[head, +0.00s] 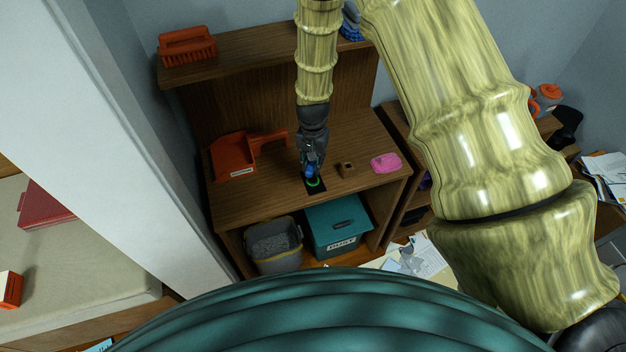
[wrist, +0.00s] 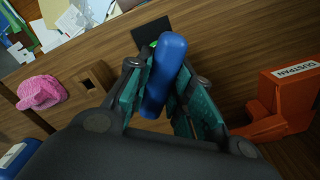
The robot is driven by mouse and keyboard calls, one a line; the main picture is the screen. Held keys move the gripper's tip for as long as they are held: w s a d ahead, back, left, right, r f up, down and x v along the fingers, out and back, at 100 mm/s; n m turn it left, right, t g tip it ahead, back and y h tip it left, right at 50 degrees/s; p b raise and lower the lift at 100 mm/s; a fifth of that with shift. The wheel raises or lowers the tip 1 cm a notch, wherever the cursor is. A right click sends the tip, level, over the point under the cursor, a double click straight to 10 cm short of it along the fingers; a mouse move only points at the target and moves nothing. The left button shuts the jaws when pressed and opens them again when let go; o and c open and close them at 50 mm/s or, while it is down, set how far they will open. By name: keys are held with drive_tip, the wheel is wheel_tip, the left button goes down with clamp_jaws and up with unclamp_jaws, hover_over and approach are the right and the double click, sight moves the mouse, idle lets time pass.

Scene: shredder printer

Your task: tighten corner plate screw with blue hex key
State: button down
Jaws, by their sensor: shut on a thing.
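My gripper (head: 312,166) points down over the wooden shelf surface. In the wrist view my gripper (wrist: 162,92) has its teal finger pads shut on the blue hex key (wrist: 164,72), around its thick blue handle. A bit of the blue hex key (head: 311,173) also shows in the head view below my fingers. The black corner plate (wrist: 146,38) lies flat on the wood beyond the handle. A green ring (head: 314,183) shows on the dark plate right under the key. The screw and the key's tip are hidden, so I cannot tell whether they touch.
A small wooden block with a dark hole (head: 346,169) stands right of the plate, with a pink cloth (head: 385,162) farther right. An orange dustpan (head: 232,158) lies to the left. An orange brush (head: 187,47) sits on the upper shelf. A teal bin (head: 338,226) stands below.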

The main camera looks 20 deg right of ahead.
drive_tip(key=shift+r+p, duration=1)
drive_tip(key=shift+r, duration=0.55)
drive_tip(key=shift+r+p, duration=1.25)
drive_tip(key=shift+r, duration=0.75)
drive_tip(key=n, duration=0.5)
drive_tip(key=shift+n, duration=0.3)
drive_tip(key=shift+f, duration=0.1)
drive_tip(key=shift+n, duration=0.4)
drive_tip(key=n, duration=0.4)
drive_tip(key=shift+d+n+p, duration=0.1)
drive_tip(key=shift+n+p, duration=0.2)
